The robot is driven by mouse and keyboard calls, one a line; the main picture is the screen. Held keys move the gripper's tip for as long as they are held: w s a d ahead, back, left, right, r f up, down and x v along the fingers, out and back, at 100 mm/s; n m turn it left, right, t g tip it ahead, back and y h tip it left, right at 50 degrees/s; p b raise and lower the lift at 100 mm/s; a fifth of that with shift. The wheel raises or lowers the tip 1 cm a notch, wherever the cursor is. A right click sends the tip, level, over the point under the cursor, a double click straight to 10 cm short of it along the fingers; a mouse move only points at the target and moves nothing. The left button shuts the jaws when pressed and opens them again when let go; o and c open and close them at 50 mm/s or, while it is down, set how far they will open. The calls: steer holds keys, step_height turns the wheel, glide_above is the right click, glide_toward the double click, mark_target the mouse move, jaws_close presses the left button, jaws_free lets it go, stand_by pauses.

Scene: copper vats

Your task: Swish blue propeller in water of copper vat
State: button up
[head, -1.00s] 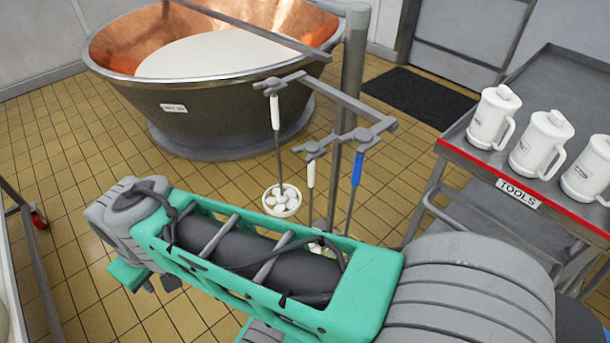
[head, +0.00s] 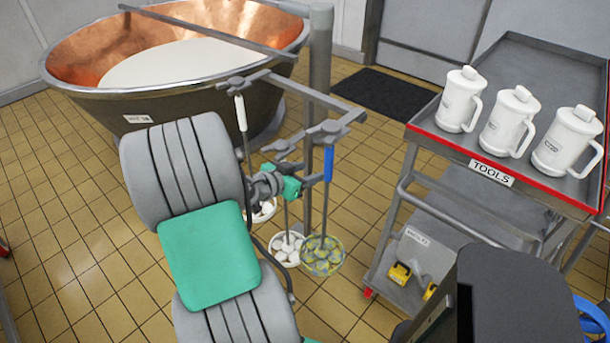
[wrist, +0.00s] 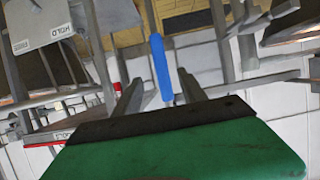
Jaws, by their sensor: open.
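The blue propeller hangs upright from a stand, with its blue handle (head: 328,163) on top and a round head (head: 322,255) with yellow-green bits below. In the wrist view, the blue handle (wrist: 159,68) lies between my two open fingers as seen from the wrist; its depth between them is unclear. My gripper (head: 295,185) is left of the blue handle in the head view, close to it, partly hidden by my arm. The copper vat (head: 190,108) stands behind, at the upper left, with a pale, whitish surface inside.
The stand's post (head: 319,60) rises behind. A tool cart (head: 425,135) with white jugs (head: 460,98) is at the right, yellow boxes on its lower shelf. Tiled floor is open at the left.

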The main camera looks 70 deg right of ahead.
mark_target(326, 167)
steer(key=b+x, duration=0.3)
steer(key=x, duration=0.6)
steer(key=shift+d+f, duration=0.2)
steer(key=shift+s+d+f, duration=0.1)
steer(key=shift+s+d, duration=0.15)
steer(key=shift+d, duration=0.3)
steer(key=shift+c, duration=0.4)
jaws_close()
stand_by(0.3)
